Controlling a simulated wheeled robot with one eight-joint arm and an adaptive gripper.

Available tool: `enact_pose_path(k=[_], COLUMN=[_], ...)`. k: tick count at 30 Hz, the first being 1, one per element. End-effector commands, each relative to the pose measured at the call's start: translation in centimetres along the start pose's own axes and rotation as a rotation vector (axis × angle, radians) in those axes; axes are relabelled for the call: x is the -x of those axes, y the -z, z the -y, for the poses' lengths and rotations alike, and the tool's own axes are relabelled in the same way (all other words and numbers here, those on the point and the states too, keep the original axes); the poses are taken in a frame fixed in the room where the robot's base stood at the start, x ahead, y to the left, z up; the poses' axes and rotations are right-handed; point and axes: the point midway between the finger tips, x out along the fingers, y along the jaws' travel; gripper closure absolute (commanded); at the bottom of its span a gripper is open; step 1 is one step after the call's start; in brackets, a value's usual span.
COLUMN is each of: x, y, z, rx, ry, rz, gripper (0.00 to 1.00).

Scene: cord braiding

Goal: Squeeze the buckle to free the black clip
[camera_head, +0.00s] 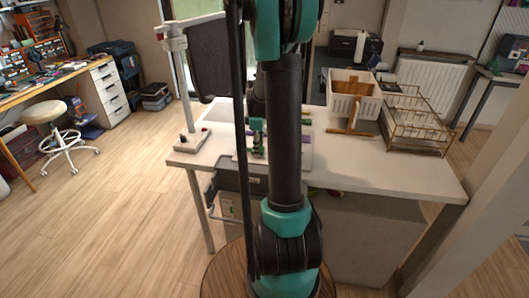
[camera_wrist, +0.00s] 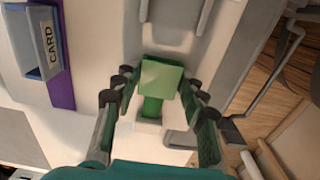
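My gripper (camera_wrist: 160,88) is open in the wrist view, with one dark green-padded finger on each side. A green block-like piece (camera_wrist: 161,78) stands between the fingers on a pale base. I cannot make out a black clip in either view. In the head view, my arm hides much of the table's middle, and a small green shape (camera_head: 258,146) beside it is too small to identify.
A holder marked CARD (camera_wrist: 46,40) with a purple edge is at upper left in the wrist view. In the head view, the white table (camera_head: 385,172) also carries a white basket (camera_head: 353,100), a wire rack (camera_head: 415,122) and a stand base (camera_head: 188,141). The table's front right is clear.

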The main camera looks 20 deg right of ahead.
Motion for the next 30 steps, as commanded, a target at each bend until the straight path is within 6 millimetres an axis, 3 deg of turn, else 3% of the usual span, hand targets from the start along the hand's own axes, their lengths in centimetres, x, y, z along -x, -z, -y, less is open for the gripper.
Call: enact_pose_path(k=[3,14,30], x=[0.0,0.3,3.7], y=[0.0,0.0,0.0], z=[0.0,0.0,0.0], rx=[0.0,0.0,0.0], ry=[0.0,0.0,0.0], rz=[0.0,0.0,0.0], gripper=[0.41,0.41,0.41])
